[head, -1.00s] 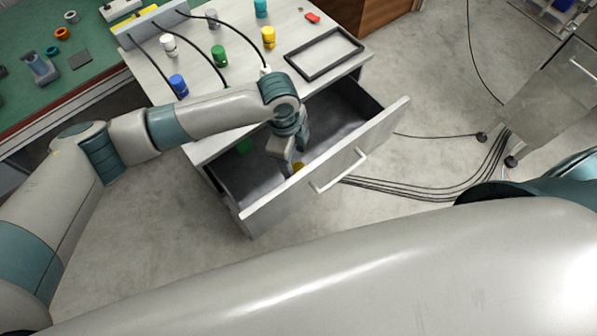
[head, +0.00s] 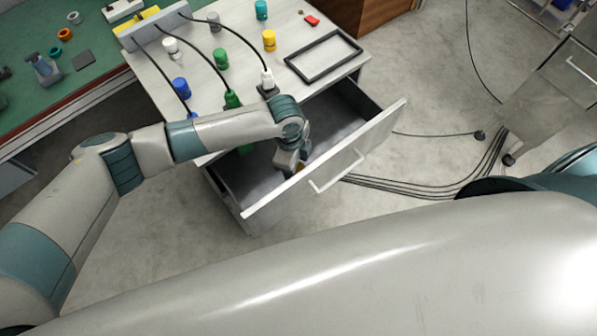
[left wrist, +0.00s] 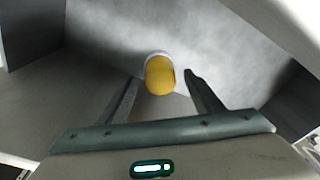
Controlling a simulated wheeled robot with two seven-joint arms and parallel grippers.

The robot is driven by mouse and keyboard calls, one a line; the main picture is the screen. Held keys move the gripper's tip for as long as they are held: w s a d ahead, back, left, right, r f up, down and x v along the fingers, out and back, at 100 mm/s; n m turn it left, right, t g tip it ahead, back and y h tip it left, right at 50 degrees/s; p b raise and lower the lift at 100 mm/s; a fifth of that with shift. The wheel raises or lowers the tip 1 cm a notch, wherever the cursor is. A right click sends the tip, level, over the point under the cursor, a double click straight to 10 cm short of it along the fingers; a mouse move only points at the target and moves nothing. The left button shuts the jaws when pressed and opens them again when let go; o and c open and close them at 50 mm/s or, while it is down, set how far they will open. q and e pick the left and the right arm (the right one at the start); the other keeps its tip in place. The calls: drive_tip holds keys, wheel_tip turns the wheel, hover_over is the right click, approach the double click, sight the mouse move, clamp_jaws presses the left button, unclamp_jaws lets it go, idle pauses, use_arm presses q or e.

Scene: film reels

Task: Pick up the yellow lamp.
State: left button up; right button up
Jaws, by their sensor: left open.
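A yellow lamp (left wrist: 159,75) with a pale base lies in the open drawer (head: 345,157). In the left wrist view it shows between and just beyond the fingertips of my left gripper (left wrist: 163,82), which is open. A finger stands on each side, with no clear contact. In the head view my left gripper (head: 291,166) reaches down into the drawer, and only a sliver of the yellow lamp (head: 300,167) shows beside it. Another yellow lamp (head: 269,41) stands upright on the cabinet top. My right gripper is out of view.
The drawer front with its handle (head: 338,171) rises beside my left gripper. A green thing (head: 245,149) lies in the drawer's left part. The cabinet top holds blue, green, white and teal lamps, cabled plugs and a black frame (head: 323,55).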

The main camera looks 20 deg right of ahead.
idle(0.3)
use_arm(q)
drive_tip(key=c, duration=1.5)
wheel_tip(320, 180, up, 28)
drive_tip(key=b, duration=0.6)
drive_tip(key=shift+b, duration=0.4)
